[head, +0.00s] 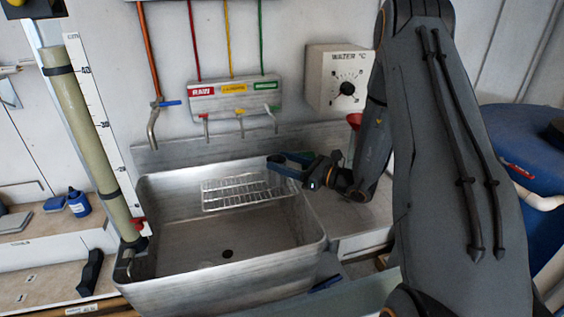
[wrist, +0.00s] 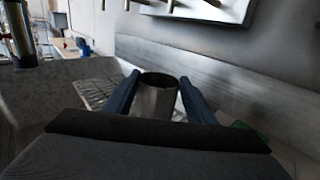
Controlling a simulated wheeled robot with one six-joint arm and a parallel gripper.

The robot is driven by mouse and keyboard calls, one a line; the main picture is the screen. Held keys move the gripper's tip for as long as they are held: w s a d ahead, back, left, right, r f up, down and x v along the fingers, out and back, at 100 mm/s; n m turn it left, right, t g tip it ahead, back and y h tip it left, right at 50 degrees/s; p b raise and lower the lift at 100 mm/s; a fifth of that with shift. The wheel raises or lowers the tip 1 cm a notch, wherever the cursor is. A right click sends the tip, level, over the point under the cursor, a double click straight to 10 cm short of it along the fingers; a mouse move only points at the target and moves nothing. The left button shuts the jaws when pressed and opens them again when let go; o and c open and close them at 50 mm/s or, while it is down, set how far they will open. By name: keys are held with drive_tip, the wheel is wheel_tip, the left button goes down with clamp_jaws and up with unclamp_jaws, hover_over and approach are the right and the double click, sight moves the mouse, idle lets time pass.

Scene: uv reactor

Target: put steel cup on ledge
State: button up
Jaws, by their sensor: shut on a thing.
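My gripper (head: 287,164) is over the back right part of the steel sink (head: 225,285), above the right end of the wire rack (head: 235,192). In the wrist view, the blue fingers of my gripper (wrist: 158,86) are shut on the steel cup (wrist: 157,102), one on each side. The cup looks upright with its dark open mouth up. In the head view I cannot make out the cup among the fingers. A raised steel ledge (head: 170,155) runs along the wall behind the sink. I cannot tell whether this is the ledge of the task.
Several taps hang from a labelled panel (head: 235,95) above the sink. A water dial box (head: 338,78) is on the wall at the right. A tall tube with a scale (head: 85,130) stands left of the sink. A blue barrel (head: 520,150) is at the far right.

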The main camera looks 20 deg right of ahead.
drive_tip(key=shift+f, duration=0.1)
drive_tip(key=o, duration=1.2)
